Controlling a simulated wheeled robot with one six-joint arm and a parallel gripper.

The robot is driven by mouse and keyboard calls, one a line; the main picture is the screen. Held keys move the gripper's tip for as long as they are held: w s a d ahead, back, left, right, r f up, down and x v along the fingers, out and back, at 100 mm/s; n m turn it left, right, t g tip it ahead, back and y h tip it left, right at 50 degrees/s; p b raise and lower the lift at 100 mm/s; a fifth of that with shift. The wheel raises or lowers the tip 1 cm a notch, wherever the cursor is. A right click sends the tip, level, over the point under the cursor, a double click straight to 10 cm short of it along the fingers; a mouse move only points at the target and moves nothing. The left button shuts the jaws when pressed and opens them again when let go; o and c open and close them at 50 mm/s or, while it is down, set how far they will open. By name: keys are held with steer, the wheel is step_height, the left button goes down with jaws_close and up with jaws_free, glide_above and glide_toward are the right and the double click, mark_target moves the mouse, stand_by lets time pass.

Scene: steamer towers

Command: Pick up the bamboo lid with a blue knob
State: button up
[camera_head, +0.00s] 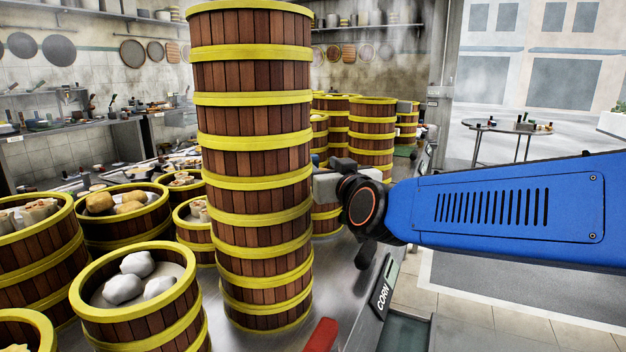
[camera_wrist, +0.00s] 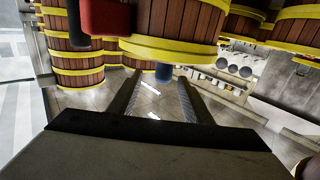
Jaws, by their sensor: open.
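In the wrist view, a yellow-rimmed lid (camera_wrist: 190,54) sits on a brown slatted steamer tower, which appears upside down. Its blue knob (camera_wrist: 163,73) shows between the tips of my gripper (camera_wrist: 158,80). The fingers are apart, with visible gaps beside the knob; I cannot tell whether the knob is within their reach. In the head view, my gripper (camera_head: 334,182) is just right of the tall front tower, which hides part of it. A small blue bit (camera_head: 316,159) shows beside the grey fingers. The rest of the lid is hidden there.
The tall steamer tower (camera_head: 254,145) stands close to my gripper. More towers (camera_head: 372,130) stand behind it. Open steamers with food, one holding white buns (camera_head: 139,282), fill the left. A red object (camera_head: 320,335) lies at the counter's front; a red block (camera_wrist: 105,17) shows in the wrist view.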

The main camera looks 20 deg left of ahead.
mark_target(315, 161)
steer(key=shift+s+a+x, duration=0.1)
steer(key=shift+a+x, duration=0.05)
steer(key=shift+x, duration=1.15)
steer(key=shift+s+a+x, duration=0.1)
steer(key=shift+x, duration=1.2)
steer(key=shift+c, duration=0.3)
jaws_close()
step_height(315, 161, up, 10)
steer(key=shift+r, duration=0.1)
